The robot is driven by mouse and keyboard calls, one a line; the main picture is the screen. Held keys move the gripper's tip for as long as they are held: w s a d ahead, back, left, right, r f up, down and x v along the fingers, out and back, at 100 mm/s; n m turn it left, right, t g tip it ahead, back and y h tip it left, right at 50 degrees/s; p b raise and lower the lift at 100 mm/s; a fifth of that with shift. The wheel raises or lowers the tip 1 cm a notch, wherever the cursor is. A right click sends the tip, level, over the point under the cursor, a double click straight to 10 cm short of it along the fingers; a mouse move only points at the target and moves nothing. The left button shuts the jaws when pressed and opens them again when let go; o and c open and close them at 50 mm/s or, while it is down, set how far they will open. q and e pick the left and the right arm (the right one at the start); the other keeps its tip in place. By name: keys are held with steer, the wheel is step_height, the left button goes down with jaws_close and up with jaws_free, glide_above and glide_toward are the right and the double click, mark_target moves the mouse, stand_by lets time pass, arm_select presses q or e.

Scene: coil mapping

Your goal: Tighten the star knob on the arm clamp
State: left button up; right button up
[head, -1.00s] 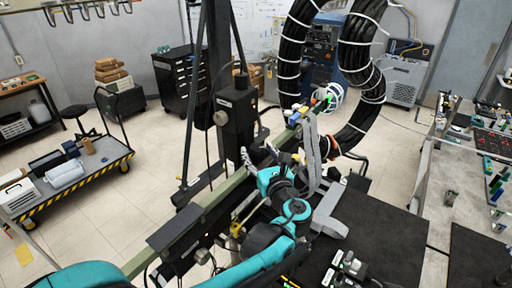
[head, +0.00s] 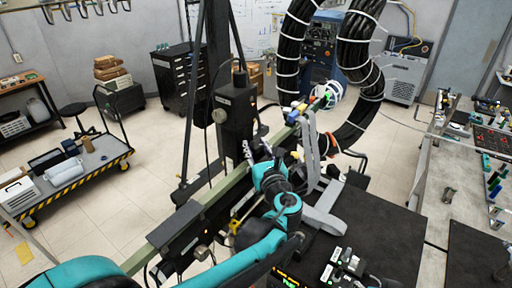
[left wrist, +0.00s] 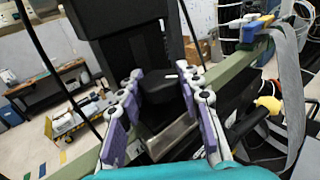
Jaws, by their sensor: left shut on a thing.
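The star knob (left wrist: 158,92) is a black knob with a white mark on top, seen in the middle of the left wrist view. My left gripper (left wrist: 164,84) has its purple-padded fingers on both sides of the knob and is shut on it. In the head view my left gripper (head: 257,151) is at the foot of the black clamp block (head: 235,118) on the green rail (head: 212,201). The knob is hidden there by the fingers and the block. My right gripper is in neither current view.
Thick black cable loops (head: 362,85) hang behind and right of the rail. A grey strap (head: 311,150) hangs over the rail's far end. A grey workbench (head: 455,185) stands at the right, and a striped cart (head: 75,180) at the left. Floor between cart and rail is clear.

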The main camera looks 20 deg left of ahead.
arm_select(q)
steer(key=m+t+h, duration=0.1)
steer(key=m+h, duration=0.1)
steer(key=m+t+h, duration=0.1)
steer(key=h, duration=0.2)
steer(key=shift+a+m+h, duration=0.2)
steer(key=shift+m+h, duration=0.1)
steer(key=shift+m, duration=0.1)
steer(key=shift+d+m+t+h, duration=0.1)
steer(key=shift+m+t+h, duration=0.3)
steer(key=shift+m+h, duration=0.75)
steer(key=shift+h, duration=0.35)
steer(key=o, duration=1.2)
steer(key=shift+s, duration=0.2)
steer(key=shift+s+d, duration=0.15)
steer(key=shift+s, duration=1.8)
steer(key=shift+s+d, duration=0.15)
steer(key=shift+s, duration=1.8)
